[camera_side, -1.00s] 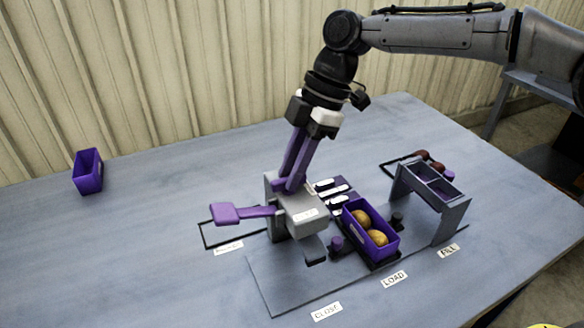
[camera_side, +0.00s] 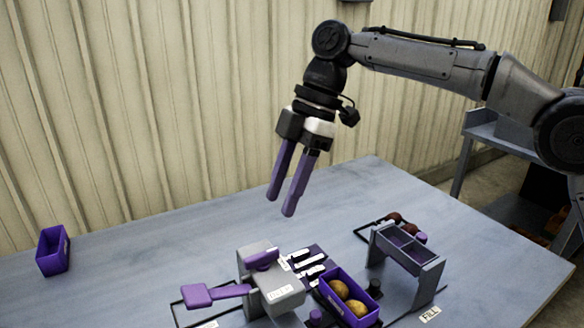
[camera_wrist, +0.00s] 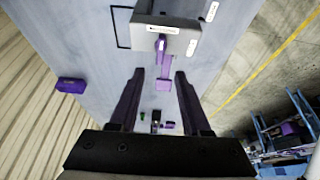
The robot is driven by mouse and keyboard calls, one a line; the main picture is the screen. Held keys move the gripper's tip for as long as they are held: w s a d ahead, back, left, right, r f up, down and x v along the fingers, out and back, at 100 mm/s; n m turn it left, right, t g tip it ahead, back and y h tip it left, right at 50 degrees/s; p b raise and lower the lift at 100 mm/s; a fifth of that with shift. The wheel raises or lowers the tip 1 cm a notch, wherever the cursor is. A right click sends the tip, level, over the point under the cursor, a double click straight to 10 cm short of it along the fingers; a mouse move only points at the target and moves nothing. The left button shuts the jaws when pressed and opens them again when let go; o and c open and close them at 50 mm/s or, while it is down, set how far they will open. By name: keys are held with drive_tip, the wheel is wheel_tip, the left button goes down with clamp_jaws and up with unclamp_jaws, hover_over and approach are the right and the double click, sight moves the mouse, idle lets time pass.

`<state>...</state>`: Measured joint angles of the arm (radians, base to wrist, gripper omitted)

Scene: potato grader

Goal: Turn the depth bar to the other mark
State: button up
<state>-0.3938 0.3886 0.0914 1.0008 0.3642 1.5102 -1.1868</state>
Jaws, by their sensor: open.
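A grey block (camera_side: 276,289) with a white label on its front stands on the table. A short purple bar (camera_side: 262,260) lies across its top, probably the depth bar; I cannot read its marks. A second purple piece, a paddle on an arm (camera_side: 215,294), sticks out to the left of the block. My gripper (camera_side: 281,204) hangs above the block, open and empty, clear of the bar. In the wrist view the block (camera_wrist: 176,42) lies at the top, and the open fingers (camera_wrist: 160,74) straddle the view of a purple paddle.
A purple tub (camera_side: 337,298) with potatoes stands right of the block, beside white-labelled strips (camera_side: 308,262). A grey stand (camera_side: 404,250) is farther right. An empty purple bin (camera_side: 52,251) is far left, with clear table between it and the block.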

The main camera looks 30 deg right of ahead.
drive_tip(key=shift+v, duration=2)
drive_tip(key=s+d+r+m+t+h, duration=0.1)
drive_tip(key=s+d+r+m+t, duration=0.35)
drive_tip(key=s+d, duration=0.9)
drive_tip(key=s+d+f+m+h, duration=0.1)
drive_tip(key=s+d+f+m, duration=0.4)
drive_tip(key=f, duration=0.4)
drive_tip(key=s+d+f+m+t+h, duration=0.1)
drive_tip(key=s+d+f+m+h, duration=0.1)
drive_tip(key=s+d+f+m, duration=0.4)
wheel_tip(320, 180, down, 3)
drive_tip(key=s+m, duration=0.2)
drive_tip(key=shift+d+m+h, duration=0.15)
drive_tip(key=shift+m+h, duration=0.15)
drive_tip(key=shift+m, duration=0.05)
